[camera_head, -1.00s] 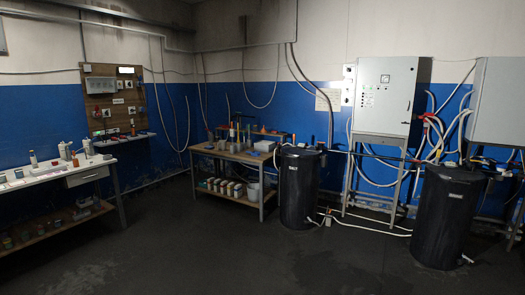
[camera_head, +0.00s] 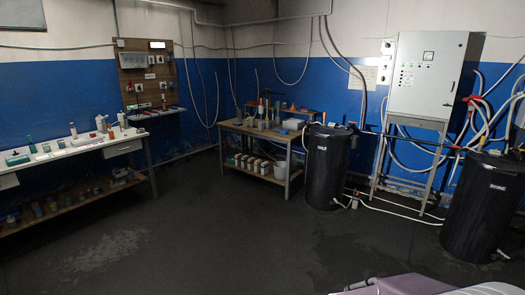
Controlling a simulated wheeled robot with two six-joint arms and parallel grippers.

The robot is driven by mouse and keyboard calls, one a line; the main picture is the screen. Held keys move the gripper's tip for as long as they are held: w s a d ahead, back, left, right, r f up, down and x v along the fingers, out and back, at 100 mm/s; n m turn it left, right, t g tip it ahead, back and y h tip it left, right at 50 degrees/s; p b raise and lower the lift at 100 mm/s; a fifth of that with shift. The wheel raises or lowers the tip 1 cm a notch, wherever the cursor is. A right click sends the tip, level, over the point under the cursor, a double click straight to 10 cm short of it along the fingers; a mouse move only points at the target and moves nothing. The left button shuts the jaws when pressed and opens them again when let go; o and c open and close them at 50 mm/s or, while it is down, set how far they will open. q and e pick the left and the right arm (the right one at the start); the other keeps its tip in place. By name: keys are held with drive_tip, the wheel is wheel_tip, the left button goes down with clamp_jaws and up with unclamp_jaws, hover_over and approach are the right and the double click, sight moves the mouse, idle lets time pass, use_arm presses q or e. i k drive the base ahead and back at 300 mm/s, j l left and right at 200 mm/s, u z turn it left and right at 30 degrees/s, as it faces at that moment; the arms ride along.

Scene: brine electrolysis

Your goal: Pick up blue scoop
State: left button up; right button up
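I cannot pick out a blue scoop for certain in the head view. Small items stand on the white bench (camera_head: 70,150) at the left, among them a teal object (camera_head: 17,159) near its left end. Several small objects also stand on the wooden table (camera_head: 259,132) in the middle, with a light blue item (camera_head: 293,124) near its right end. These are too small and far to identify. Neither of my grippers can be made out in view.
Two black barrels (camera_head: 327,170) (camera_head: 482,210) and a grey electrical cabinet (camera_head: 428,75) stand at the right, with hoses on the floor. The dark floor (camera_head: 220,235) in front is clear. A cut-off pale purple shape shows at bottom right.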

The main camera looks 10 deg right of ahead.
sight(283, 132)
drive_tip(key=i+z, duration=0.35)
drive_tip(key=i, duration=3.9)
drive_tip(key=i+l+u, duration=0.15)
drive_tip(key=i, duration=1.35)
drive_tip(key=i+l+u, duration=0.15)
drive_tip(key=i+u, duration=0.25)
drive_tip(key=i+l+u, duration=0.4)
drive_tip(key=i, duration=0.2)
drive_tip(key=i+l+u, duration=0.45)
